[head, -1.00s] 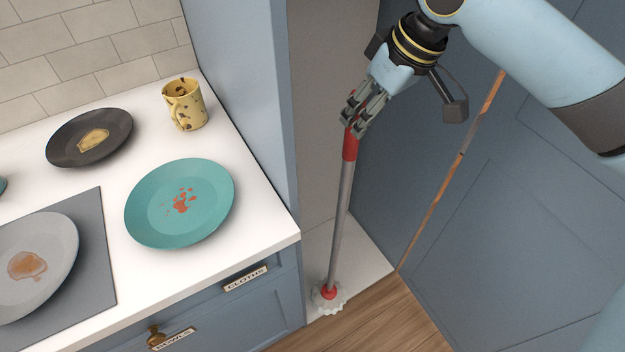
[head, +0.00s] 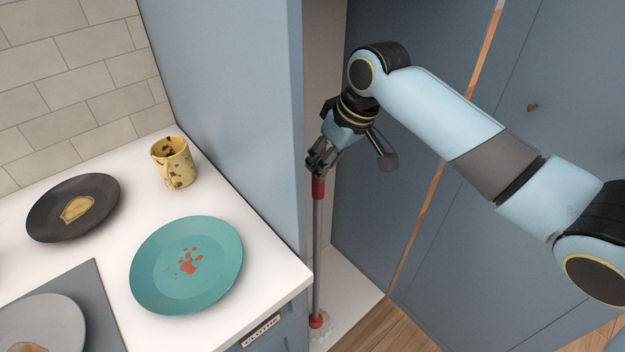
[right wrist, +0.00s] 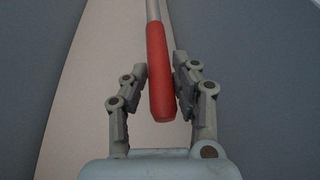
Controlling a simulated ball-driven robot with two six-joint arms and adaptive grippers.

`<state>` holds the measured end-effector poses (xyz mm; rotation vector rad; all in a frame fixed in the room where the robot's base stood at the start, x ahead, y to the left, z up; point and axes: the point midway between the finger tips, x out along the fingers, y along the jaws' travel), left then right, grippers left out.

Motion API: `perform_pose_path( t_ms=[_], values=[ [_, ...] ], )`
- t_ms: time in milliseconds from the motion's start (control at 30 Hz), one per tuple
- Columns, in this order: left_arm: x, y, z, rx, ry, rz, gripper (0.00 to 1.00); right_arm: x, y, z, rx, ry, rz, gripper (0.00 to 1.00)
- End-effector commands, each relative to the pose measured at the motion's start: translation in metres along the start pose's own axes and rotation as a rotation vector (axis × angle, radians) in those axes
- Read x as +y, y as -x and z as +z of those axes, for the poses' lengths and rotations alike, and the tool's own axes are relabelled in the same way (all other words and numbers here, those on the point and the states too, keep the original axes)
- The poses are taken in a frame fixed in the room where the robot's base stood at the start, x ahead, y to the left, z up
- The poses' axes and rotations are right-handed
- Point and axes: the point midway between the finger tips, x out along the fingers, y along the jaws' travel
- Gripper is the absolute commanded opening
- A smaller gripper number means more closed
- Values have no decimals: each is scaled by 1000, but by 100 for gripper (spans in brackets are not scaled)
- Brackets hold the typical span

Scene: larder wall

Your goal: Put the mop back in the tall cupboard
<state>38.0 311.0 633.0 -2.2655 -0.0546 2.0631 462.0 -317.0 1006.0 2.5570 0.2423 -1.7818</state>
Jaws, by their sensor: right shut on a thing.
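The mop (head: 317,245) stands nearly upright inside the open tall cupboard (head: 352,285), with a grey pole, a red grip at the top and a pale head on the cupboard's white floor. My right gripper (head: 318,168) is shut on the mop's red grip. In the right wrist view the red grip (right wrist: 160,75) lies between the two fingers (right wrist: 160,88). Part of the mop head is hidden behind the counter corner. My left gripper is not in view.
The white counter (head: 270,285) at left holds a teal plate (head: 160,285) with red stains, a dark plate (head: 100,190), a grey plate (head: 40,315) and a yellow mug (head: 180,172). The cupboard's blue side panel (head: 240,110) stands left of my gripper; a blue door (head: 540,170) is at right.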

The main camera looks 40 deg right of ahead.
Motion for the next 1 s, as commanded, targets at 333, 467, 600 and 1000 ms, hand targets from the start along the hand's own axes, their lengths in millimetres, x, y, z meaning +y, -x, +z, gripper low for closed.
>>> perform_pose_path(
  t_ms=[333, 467, 600, 1000],
  values=[
    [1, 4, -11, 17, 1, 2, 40, -14, -30, -11, -2, 1, 2, 0],
    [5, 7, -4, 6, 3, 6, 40, -12, -49, -3, -2, 1, 2, 0],
    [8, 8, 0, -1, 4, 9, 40, -12, -59, 0, 2, 2, 2, 0],
    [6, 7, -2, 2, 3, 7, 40, -11, -62, 2, -2, 2, 2, 35]
  ],
)
